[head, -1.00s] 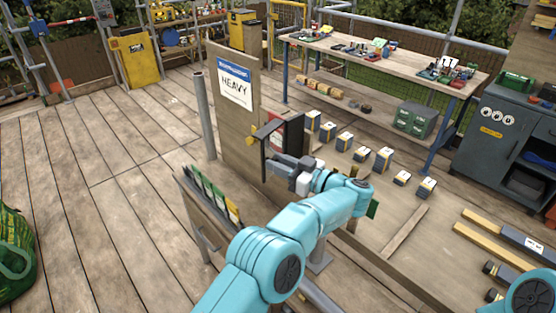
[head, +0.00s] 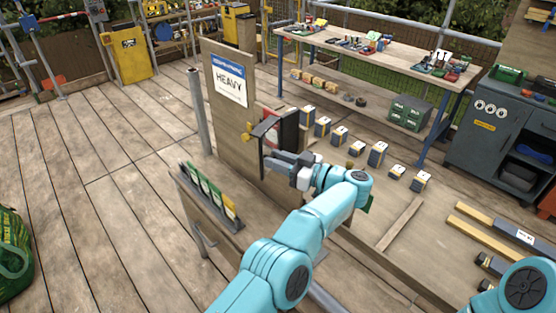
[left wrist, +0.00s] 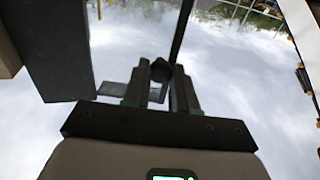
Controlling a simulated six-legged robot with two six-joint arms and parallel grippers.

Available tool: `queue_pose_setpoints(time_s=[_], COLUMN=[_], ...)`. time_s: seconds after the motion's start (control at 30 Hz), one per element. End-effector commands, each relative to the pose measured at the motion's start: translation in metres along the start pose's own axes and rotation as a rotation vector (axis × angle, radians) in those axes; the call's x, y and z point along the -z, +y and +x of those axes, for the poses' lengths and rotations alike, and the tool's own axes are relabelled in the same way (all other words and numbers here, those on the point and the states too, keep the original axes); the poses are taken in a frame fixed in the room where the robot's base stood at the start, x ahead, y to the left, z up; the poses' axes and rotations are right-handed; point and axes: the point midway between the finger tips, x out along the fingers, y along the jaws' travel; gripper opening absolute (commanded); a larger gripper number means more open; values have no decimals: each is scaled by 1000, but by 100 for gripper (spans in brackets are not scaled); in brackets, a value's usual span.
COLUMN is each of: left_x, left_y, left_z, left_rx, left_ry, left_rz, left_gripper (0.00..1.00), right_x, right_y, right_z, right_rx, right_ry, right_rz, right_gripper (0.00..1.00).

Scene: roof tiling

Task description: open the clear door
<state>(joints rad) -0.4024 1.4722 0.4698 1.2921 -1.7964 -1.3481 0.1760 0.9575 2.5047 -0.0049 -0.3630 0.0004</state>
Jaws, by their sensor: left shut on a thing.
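A dark box with a red part (head: 288,128) is fixed to the upright wooden panel (head: 228,135) marked HEAVY. Its clear door has a thin dark frame (head: 262,158) and stands out from the box on the near side. My left gripper (head: 274,160) is at this door. In the left wrist view my left gripper (left wrist: 160,85) is shut on a small dark knob (left wrist: 162,70), beside the dark door edge (left wrist: 180,30). The clear pane itself is hard to make out. My right gripper is out of the head view.
A grey pole (head: 198,112) rises left of the panel. Several small boxes (head: 340,135) lie on the deck behind, near the workbench (head: 370,48). The deck at left is largely clear.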

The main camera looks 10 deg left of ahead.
Motion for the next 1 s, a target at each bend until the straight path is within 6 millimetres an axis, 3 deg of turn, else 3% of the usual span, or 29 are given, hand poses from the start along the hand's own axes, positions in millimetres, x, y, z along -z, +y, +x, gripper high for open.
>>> queue_pose_setpoints(time_s=[0.07, 0.53, 1.0], left_x=[0, 0, -3], left_y=[0, -1, -8], left_z=[0, 2, 16], left_rx=[1, -15, -194], left_ry=[1, 0, -1], left_rz=[-1, 0, 0], left_gripper=[37, 37, 37], right_x=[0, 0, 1], right_y=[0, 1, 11], right_z=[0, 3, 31], right_rx=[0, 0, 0], right_ry=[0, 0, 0], right_rz=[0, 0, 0], right_gripper=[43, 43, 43])
